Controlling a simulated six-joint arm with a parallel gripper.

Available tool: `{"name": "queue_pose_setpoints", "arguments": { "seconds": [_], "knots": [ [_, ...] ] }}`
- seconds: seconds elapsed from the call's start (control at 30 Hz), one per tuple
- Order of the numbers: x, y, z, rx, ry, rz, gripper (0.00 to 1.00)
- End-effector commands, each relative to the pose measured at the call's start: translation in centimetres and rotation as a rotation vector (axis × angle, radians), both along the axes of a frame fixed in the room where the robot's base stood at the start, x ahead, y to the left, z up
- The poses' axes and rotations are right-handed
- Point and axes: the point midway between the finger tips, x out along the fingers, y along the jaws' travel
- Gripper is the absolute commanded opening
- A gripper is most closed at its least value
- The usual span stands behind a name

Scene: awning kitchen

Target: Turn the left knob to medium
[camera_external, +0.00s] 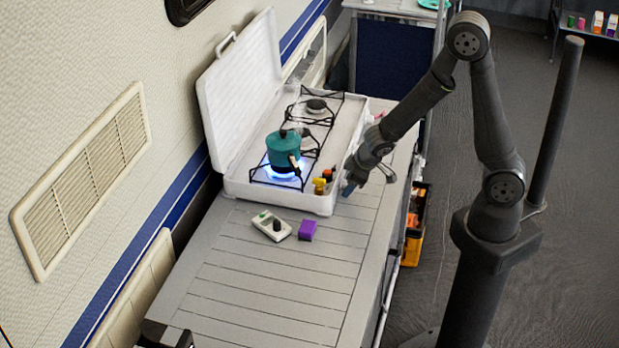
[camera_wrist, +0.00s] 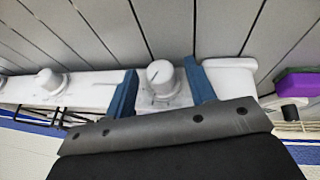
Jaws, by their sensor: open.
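The white stove (camera_external: 282,198) stands open on the slatted table. In the wrist view a white round knob (camera_wrist: 160,75) with a dark pointer line sits on the stove's front panel (camera_wrist: 92,86). My gripper (camera_wrist: 163,82) is open, with one blue finger on each side of this knob. Gaps show between knob and fingers; contact cannot be told. A second white knob (camera_wrist: 48,80) sits farther left. In the external view my gripper (camera_external: 350,186) is at the stove's front near corner, and the knobs are hidden there. A teal pot (camera_external: 283,150) sits over a blue flame (camera_external: 284,167).
Small yellow and orange bottles (camera_external: 320,184) stand inside the stove's near corner. A purple block (camera_external: 307,230) and a whitish device with a black knob (camera_external: 272,225) lie on the table (camera_external: 270,285) close to the stove.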

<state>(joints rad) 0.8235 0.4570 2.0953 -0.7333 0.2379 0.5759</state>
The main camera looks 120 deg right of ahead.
Motion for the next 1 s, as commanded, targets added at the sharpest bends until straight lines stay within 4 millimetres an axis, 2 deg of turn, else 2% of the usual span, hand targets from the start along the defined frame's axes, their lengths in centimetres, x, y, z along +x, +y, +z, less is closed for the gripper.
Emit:
{"name": "queue_pose_setpoints", "arguments": {
  "seconds": [0.13, 0.3, 0.37, 1.0],
  "knots": [
    [0.01, 0.0, 0.01, 0.0, 0.0, 0.0, 0.5],
    [0.0, 0.0, 0.02, 0.0, 0.0, 0.0, 0.17],
    [0.0, 0.0, 0.02, 0.0, 0.0, 0.0, 0.07],
    [0.02, 0.03, 0.02, 0.0, 0.0, 0.001, 0.07]
  ]
}}
